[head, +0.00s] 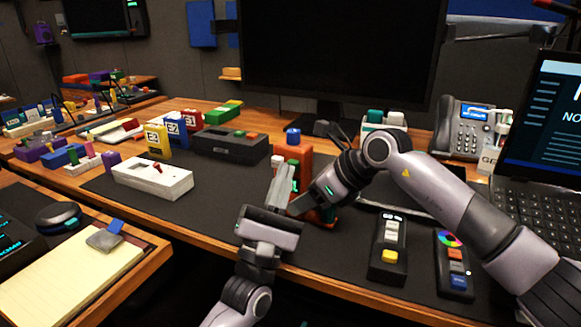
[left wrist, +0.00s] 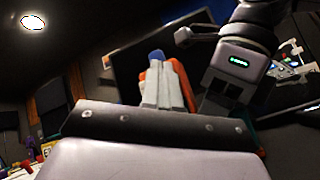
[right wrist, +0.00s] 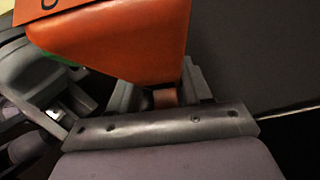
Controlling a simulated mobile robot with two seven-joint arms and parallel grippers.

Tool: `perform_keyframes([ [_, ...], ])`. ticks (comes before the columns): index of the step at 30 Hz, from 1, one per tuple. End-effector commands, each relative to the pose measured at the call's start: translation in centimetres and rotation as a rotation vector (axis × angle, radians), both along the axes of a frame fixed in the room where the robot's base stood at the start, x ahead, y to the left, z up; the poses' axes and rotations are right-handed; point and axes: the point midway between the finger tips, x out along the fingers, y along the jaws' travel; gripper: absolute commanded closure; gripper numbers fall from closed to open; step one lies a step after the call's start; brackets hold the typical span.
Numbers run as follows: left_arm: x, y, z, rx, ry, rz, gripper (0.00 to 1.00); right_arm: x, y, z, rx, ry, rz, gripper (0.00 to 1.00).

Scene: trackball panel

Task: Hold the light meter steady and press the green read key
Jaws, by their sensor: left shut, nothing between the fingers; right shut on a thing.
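The light meter is the upright orange device (head: 306,156) with a blue dome on top (head: 293,136), at the desk's middle. My right gripper (head: 300,205) is shut on its lower part; in the right wrist view the orange body (right wrist: 120,42) rises above the fingers (right wrist: 165,97). My left gripper (head: 284,178) is shut and empty, its fingertips in front of the meter's face. In the left wrist view, the fingers (left wrist: 163,85) overlap the orange body (left wrist: 182,88).
A white box with a red lever (head: 150,180) and a dark box with colored keys (head: 230,146) stand left. Two dark handsets, one with a yellow key (head: 388,270), lie right near the front edge. A monitor (head: 335,50) stands behind, a laptop (head: 545,130) right.

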Motion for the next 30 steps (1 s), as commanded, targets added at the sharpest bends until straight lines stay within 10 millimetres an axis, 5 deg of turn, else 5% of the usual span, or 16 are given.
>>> perform_keyframes([
  [30,-0.6,0.4,-0.7,0.006,0.008,0.0,1.0,-0.1,0.1,0.0,0.001,-0.002,0.003,0.75],
])
